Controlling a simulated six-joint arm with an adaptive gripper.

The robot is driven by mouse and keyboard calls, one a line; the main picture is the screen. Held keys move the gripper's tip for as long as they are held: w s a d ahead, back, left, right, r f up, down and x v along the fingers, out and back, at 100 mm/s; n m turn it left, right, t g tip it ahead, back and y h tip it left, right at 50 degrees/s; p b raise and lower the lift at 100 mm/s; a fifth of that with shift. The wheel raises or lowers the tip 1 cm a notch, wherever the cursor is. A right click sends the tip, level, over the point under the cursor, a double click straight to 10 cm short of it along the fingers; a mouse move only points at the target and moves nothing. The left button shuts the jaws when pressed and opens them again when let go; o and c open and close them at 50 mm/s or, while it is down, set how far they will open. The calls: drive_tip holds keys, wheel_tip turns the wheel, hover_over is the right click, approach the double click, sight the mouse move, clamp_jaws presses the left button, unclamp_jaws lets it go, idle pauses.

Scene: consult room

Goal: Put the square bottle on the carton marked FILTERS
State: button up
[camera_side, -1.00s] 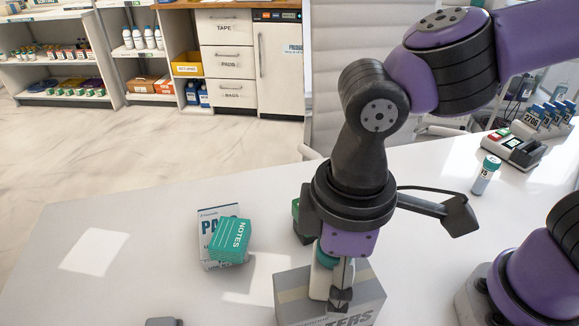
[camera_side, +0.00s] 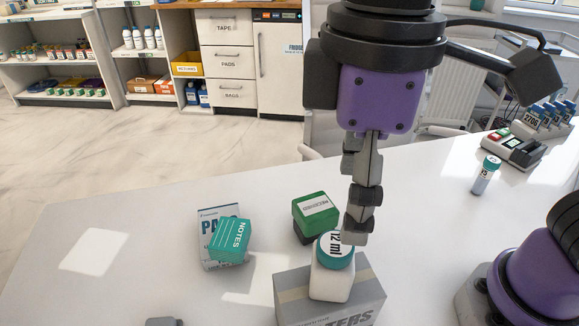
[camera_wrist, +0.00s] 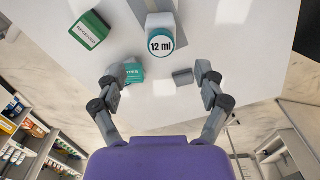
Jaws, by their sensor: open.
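The square bottle (camera_side: 331,279) is white with a teal-rimmed cap reading "12 ml". It stands upright on top of the grey carton marked FILTERS (camera_side: 359,305), whose lettering is partly cut off at the bottom of the side view. The bottle (camera_wrist: 160,33) also shows at the top of the wrist view, with the carton (camera_wrist: 187,12) beneath it. My gripper (camera_side: 355,228) is above and just behind the bottle's cap in the side view. In the wrist view my gripper (camera_wrist: 160,80) has its fingers spread wide with nothing between them, and the bottle is beyond the fingertips.
A green-lidded box (camera_side: 316,214) stands right behind the carton. A PADS box (camera_side: 218,228) and a teal NOTES box (camera_side: 230,240) are to the left. The table's left part is mostly clear.

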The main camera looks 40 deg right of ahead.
drive_tip(key=w+d+f+m+t, duration=0.1)
drive_tip(key=d+f+m+t, duration=0.1)
drive_tip(key=d, duration=0.8)
drive_tip(key=w+d+f+m+t, duration=0.2)
drive_tip(key=d+f+m+t, duration=0.1)
drive_tip(key=d+m, duration=0.4)
drive_tip(key=d+f, duration=0.1)
drive_tip(key=d, duration=0.2)
drive_tip(key=shift+w+d+f+t, duration=0.15)
drive_tip(key=shift+d+f+t, duration=0.1)
drive_tip(key=shift+d+t, duration=0.1)
